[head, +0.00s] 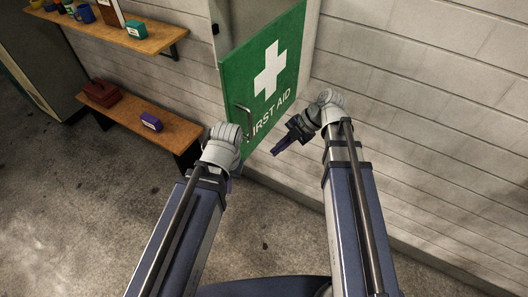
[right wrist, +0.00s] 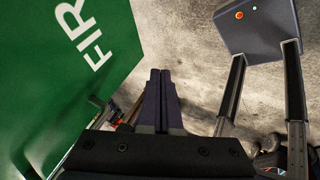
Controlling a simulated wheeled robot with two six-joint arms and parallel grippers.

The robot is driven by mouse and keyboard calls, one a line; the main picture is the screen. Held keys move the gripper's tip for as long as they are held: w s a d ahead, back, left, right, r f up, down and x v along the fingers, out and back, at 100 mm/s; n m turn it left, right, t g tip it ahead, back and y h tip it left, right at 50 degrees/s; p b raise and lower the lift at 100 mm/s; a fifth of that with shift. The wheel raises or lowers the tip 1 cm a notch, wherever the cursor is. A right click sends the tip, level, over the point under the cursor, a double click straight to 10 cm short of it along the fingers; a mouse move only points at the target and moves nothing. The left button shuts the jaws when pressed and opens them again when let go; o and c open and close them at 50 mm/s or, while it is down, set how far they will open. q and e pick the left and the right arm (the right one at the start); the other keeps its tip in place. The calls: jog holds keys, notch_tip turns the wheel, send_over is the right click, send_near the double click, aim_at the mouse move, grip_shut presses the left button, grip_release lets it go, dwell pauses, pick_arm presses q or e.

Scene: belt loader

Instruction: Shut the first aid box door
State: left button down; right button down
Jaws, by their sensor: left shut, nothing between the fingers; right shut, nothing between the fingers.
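The first aid box door (head: 262,75) is a green panel with a white cross and FIRST AID lettering. It stands ajar, its left, handle side swung out from the grey box (head: 234,18) on the wall. Its handle (head: 246,119) is near the lower left edge. In the right wrist view the door (right wrist: 65,90) fills the left side. My right gripper (head: 277,151) is shut and empty, just right of the door's lower edge; its closed fingers (right wrist: 160,75) point past the door. My left gripper (head: 234,174) is shut, below the handle, mostly hidden by its wrist.
A wooden shelf (head: 140,38) with small containers hangs at the upper left. Below it a bench (head: 165,133) holds a red toolbox (head: 99,94) and a purple box (head: 151,122). Pale block wall (head: 430,100) lies to the right. The concrete floor (head: 80,220) is open at lower left.

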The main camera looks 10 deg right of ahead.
jog(key=w+a+f+b, duration=0.2)
jog(key=a+f+b, duration=0.4)
jog(key=a+f, duration=0.1)
jog(key=shift+w+a+f+b, duration=0.2)
jog(key=shift+a+b, duration=0.1)
jog(key=shift+a, duration=0.55)
jog(key=shift+a, duration=0.1)
